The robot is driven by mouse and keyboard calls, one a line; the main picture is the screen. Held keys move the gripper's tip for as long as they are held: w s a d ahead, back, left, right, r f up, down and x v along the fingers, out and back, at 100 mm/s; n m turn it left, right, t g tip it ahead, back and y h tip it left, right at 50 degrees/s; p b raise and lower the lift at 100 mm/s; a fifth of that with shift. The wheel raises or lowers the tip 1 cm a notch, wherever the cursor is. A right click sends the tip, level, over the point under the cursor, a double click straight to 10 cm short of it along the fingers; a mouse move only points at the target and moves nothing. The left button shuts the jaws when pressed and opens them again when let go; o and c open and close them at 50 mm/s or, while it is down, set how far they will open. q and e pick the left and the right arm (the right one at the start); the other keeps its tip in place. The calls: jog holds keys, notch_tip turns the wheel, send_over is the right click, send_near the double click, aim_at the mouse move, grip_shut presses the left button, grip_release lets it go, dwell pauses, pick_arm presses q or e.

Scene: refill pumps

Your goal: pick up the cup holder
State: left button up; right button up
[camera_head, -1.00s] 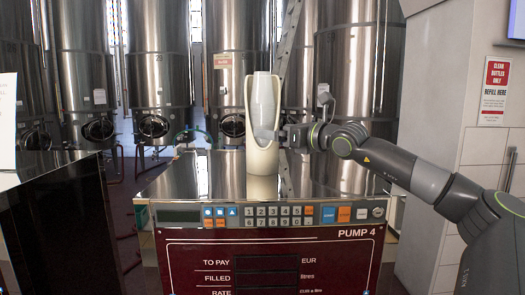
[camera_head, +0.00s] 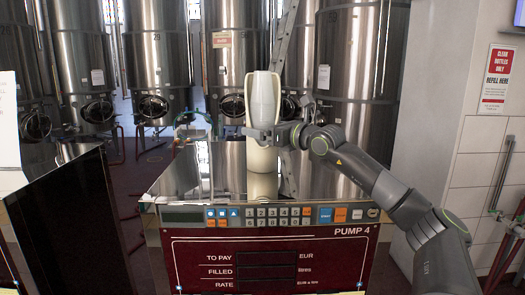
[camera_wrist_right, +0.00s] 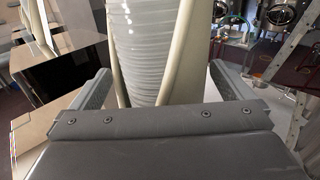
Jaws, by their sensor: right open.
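The cream cup holder (camera_head: 262,160) stands upright on the shiny top of Pump 4, with a tall stack of white cups (camera_head: 262,95) in it. My right gripper (camera_head: 264,134) reaches in from the right at mid-height of the holder. One finger shows in front of the holder in the head view. In the right wrist view the jaws (camera_wrist_right: 158,75) are open, with the ribbed cups (camera_wrist_right: 145,45) and the holder's side arms (camera_wrist_right: 185,50) between them. The fingers do not visibly clamp the holder. My left gripper is not in view.
The pump's metal top (camera_head: 185,180) is bare around the holder, with a button panel (camera_head: 270,215) along its front edge. A dark cabinet (camera_head: 75,210) stands at left. Large steel tanks (camera_head: 155,60) and a ladder (camera_head: 291,45) stand behind.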

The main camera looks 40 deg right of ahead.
jog(key=c, duration=1.4)
jog(key=shift+r, duration=0.1)
jog(key=shift+c, duration=0.3)
jog(key=shift+r, duration=0.1)
